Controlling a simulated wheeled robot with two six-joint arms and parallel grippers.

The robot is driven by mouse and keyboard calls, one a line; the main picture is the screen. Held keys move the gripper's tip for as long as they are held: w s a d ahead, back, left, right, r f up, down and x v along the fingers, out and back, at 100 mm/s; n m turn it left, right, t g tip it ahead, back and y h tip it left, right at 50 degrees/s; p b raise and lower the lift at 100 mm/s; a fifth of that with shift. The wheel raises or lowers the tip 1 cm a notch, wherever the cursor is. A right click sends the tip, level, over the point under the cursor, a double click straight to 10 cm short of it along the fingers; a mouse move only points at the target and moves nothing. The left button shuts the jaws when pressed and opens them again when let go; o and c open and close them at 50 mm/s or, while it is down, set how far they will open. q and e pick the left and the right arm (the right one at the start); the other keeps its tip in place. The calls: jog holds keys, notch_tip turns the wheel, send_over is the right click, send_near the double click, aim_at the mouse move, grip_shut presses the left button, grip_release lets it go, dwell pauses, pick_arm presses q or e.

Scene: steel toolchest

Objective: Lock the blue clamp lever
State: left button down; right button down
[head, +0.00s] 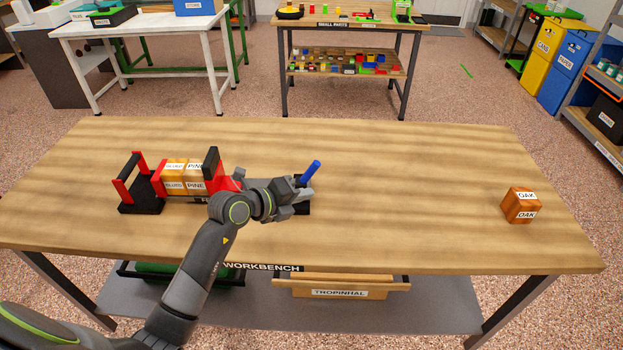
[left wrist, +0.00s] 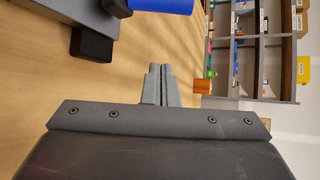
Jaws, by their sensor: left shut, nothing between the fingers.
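The blue clamp lever (head: 310,173) stands tilted up to the right at the right end of the clamp on the workbench. My left gripper (head: 302,190) is shut and empty, close beside the lever in the head view. In the left wrist view its closed fingers (left wrist: 158,82) show, with the blue lever (left wrist: 160,5) apart from them at the upper left. My arm hides part of the clamp. My right gripper is not in view.
An orange-brown block (head: 521,206) marked OAK sits at the right of the workbench (head: 420,180). The bench top between the clamp and that block is clear. A drawer or box (head: 338,290) is on the shelf below.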

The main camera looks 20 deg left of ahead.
aim_at(308, 175)
pick_arm(q)
jog(key=x, duration=0.7)
jog(key=shift+w+d, duration=0.1)
jog(key=shift+w, duration=0.05)
jog(key=shift+w+a+r, duration=0.15)
jog(key=shift+a+r, duration=0.15)
jog(key=shift+a, duration=0.3)
jog(key=shift+w+a+r, duration=0.2)
jog(key=shift+a+r, duration=0.1)
jog(key=shift+a, duration=0.35)
jog(key=shift+w+a+r, duration=0.15)
jog(key=shift+a+r, duration=0.1)
jog(key=shift+a, duration=0.3)
